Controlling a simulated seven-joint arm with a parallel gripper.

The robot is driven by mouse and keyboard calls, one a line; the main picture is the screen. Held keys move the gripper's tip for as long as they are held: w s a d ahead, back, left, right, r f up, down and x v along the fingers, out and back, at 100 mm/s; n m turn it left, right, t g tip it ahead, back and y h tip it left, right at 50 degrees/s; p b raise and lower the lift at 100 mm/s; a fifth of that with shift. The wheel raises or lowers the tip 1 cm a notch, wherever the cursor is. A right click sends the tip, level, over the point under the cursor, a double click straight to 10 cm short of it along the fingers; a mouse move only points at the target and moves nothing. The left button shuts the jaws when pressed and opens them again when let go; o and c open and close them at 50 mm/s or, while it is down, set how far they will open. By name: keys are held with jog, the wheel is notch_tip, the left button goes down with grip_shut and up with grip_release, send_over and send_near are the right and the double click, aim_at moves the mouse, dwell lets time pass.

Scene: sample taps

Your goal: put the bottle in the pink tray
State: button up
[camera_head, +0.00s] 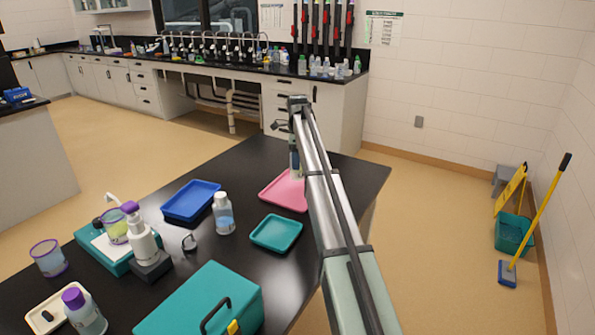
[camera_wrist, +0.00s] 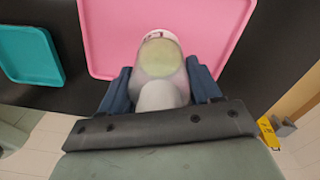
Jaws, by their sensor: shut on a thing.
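My gripper (camera_wrist: 160,95) is shut on a bottle (camera_wrist: 155,65), a pale translucent thing with a yellowish-green patch, between its dark blue fingers. In the wrist view the held bottle overlaps the pink tray (camera_wrist: 105,35); I cannot tell whether it touches the tray. In the head view the pink tray (camera_head: 276,194) lies on the black table, partly hidden by my arm. A small whitish part of the held bottle (camera_head: 296,172) shows there beside my arm, over the tray's far side.
A teal tray (camera_head: 276,233) and a blue tray (camera_head: 190,201) lie left of the pink one. A teal toolbox (camera_head: 205,305), a microscope (camera_head: 142,245) and cups crowd the near left. The table's far end is clear.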

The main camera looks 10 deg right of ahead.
jog(key=shift+f, duration=2.25)
jog(key=shift+f, duration=0.1)
jog(key=o, duration=1.4)
notch_tip(320, 180, up, 12)
jog(key=shift+r, duration=0.15)
